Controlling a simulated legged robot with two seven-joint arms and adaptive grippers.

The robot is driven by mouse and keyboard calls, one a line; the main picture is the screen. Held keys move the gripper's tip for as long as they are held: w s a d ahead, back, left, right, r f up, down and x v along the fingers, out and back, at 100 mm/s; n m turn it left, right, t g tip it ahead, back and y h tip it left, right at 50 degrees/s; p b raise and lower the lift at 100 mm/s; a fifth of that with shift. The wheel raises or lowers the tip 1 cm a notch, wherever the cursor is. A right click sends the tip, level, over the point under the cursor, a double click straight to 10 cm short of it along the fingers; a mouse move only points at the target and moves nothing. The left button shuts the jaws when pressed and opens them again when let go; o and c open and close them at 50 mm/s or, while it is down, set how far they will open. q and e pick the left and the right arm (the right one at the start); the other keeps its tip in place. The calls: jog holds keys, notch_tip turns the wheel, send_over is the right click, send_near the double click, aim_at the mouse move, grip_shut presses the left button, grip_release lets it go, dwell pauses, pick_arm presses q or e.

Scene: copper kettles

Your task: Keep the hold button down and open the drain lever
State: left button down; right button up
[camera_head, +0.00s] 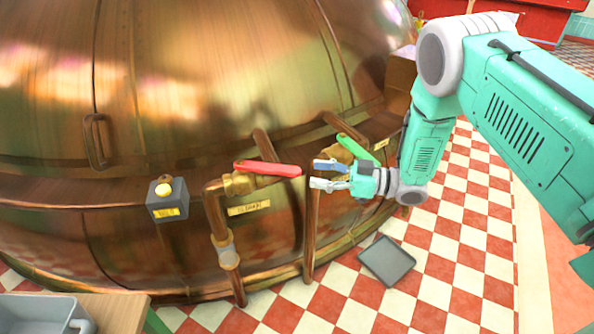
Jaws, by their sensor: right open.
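The red lever (267,168) lies roughly level on a brass valve (238,184), above a yellow label (249,208) that seems to read DRAIN. My right gripper (314,174) is open, its fingers pointing left, just right of the red lever's free end. I cannot tell whether they touch. My left gripper is not in view.
A green lever (355,147) on another valve is close behind my right gripper. Copper pipes (311,225) run down to the floor. A dark tray (387,261) lies on the checkered floor. A grey bin (40,313) on a wooden surface is at bottom left.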

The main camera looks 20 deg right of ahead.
jog(key=v, duration=0.3)
